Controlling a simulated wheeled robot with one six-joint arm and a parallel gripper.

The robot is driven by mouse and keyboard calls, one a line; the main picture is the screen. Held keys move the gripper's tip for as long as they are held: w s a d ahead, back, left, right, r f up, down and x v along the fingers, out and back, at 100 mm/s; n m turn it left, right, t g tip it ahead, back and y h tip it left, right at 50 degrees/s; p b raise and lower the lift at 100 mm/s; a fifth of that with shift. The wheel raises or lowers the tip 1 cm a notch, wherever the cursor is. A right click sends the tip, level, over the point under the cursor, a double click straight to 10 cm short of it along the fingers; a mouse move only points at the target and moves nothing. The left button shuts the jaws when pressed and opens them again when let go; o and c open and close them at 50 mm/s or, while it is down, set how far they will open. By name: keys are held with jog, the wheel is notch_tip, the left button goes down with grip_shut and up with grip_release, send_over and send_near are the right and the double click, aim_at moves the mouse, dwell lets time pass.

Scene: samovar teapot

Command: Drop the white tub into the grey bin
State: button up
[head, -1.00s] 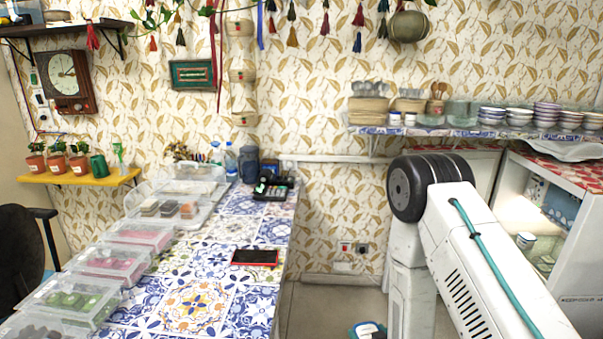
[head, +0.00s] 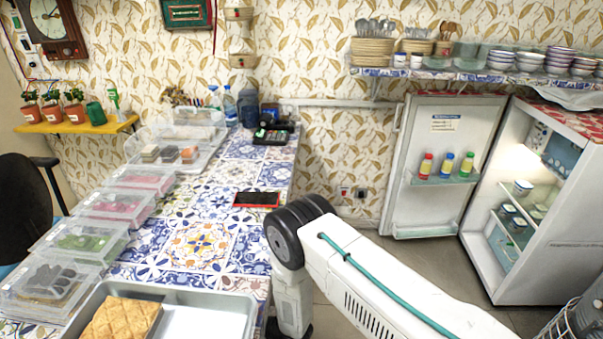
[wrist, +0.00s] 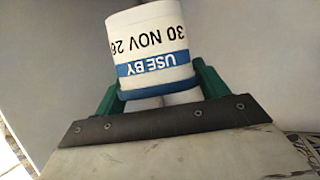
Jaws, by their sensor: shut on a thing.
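The white tub (wrist: 147,22) fills the middle of the wrist view. It has a blue band and a printed "USE BY 30 NOV 26" label that reads upside down there. My gripper (wrist: 157,88) has its green fingers on either side of the tub and is shut on it. The surface behind the tub is plain grey and blurred. In the head view my arm reaches in from the lower right, and the gripper and held tub are not visible. I cannot make out the grey bin for certain.
A wire-like grey container (head: 578,322) is cut off at the lower right. An open fridge (head: 545,245) with several tubs stands at the right, its door (head: 445,195) swung out. The tiled counter (head: 215,215) at left holds clear boxes, a red-edged phone (head: 256,199) and a tray (head: 215,296).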

jog(key=shift+f, duration=2.65)
jog(key=o, duration=1.2)
jog(key=shift+d, duration=0.1)
jog(key=v, duration=0.7)
jog(key=shift+s+d+r, duration=0.15)
jog(key=shift+s+d, duration=0.05)
jog(key=shift+d, duration=0.05)
